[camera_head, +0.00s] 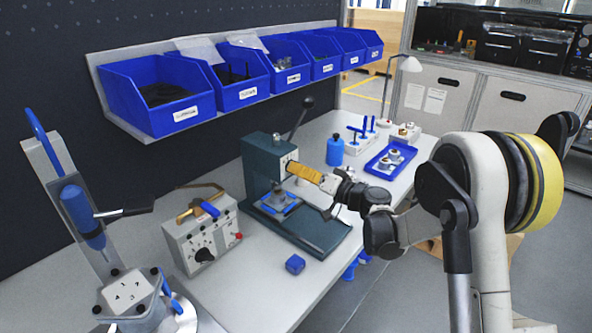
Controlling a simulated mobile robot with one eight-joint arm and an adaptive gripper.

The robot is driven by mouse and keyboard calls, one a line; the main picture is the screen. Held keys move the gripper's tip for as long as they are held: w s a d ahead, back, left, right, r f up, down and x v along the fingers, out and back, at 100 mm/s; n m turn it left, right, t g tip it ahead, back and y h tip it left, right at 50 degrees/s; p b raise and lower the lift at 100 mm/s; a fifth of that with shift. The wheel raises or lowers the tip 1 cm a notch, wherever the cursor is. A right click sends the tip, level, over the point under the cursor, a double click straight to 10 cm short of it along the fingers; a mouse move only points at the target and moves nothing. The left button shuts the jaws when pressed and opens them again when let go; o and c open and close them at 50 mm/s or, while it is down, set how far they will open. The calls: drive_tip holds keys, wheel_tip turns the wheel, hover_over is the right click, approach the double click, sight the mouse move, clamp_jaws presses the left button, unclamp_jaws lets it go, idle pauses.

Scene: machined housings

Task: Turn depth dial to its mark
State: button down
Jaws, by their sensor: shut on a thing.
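A dark green press (262,158) stands on the bench. An orange ribbed barrel (304,173), which looks like the depth dial, juts out from a pale plate (287,161) on the front of the press head. My gripper (325,183) comes in from the right and is shut on the barrel's outer end. The fingers are small and partly hidden by the wrist. The dial's mark and scale are too small to read.
A blue fixture (279,202) sits on the press base under the head. A blue bottle (335,151) and blue tray (376,171) are behind. Blue bins (160,92) hang above.

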drive_tip(key=n, duration=0.4)
drive_tip(key=shift+b, duration=0.35)
drive_tip(key=n, duration=0.4)
drive_tip(key=shift+w+b, duration=0.1)
drive_tip(key=shift+b, duration=0.2)
drive_tip(key=n, duration=0.5)
drive_tip(key=shift+d+n+b, duration=0.1)
drive_tip(key=shift+n+b, duration=0.25)
drive_tip(key=shift+n, duration=1.95)
drive_tip(key=c, duration=1.5)
unclamp_jaws()
